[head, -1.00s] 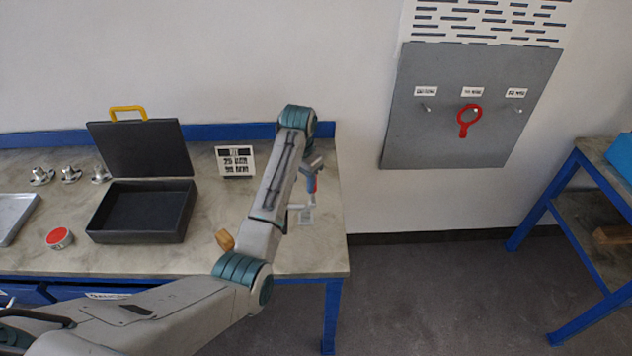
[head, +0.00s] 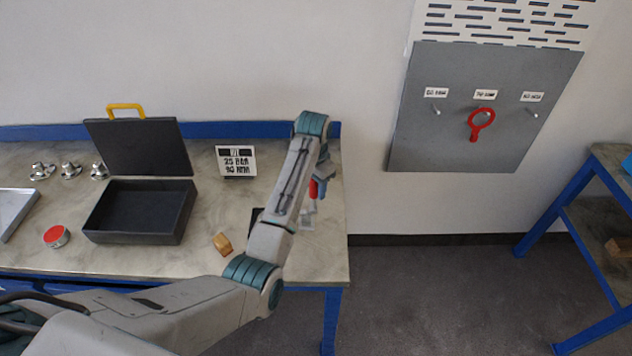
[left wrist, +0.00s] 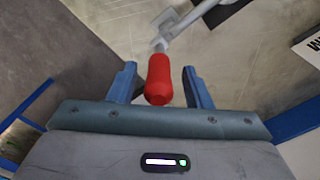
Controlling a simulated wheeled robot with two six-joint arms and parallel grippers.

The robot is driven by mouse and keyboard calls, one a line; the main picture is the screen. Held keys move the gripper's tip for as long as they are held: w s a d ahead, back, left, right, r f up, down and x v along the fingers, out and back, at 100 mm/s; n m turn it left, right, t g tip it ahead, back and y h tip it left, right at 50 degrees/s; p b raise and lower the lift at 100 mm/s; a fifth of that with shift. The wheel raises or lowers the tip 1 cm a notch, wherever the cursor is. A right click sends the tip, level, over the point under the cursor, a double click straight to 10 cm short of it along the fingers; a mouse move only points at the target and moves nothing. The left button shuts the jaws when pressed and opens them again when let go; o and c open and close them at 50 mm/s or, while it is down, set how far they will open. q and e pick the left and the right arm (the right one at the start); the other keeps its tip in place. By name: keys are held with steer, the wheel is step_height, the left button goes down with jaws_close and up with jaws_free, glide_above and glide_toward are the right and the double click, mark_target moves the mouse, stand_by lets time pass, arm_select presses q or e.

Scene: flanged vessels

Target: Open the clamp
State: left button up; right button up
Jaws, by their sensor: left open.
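The clamp stands near the right end of the bench, with a red handle (head: 313,188) and pale metal linkage and base (head: 307,222); my left arm hides part of it. In the left wrist view the red handle (left wrist: 159,80) lies between the two blue fingers of my left gripper (left wrist: 160,72). The gripper is open, with a gap visible on both sides of the handle. The metal linkage (left wrist: 185,28) runs up and right from the handle. My right gripper is not in view.
An open black case (head: 138,225) and a red-topped round tin (head: 56,236) stand to the left. A small tan block (head: 222,243) lies near my forearm. A printed sign (head: 237,161) stands behind.

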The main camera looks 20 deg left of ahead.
arm_select(q)
steer(key=shift+f, duration=0.45)
steer(key=shift+s, duration=0.1)
jaws_close()
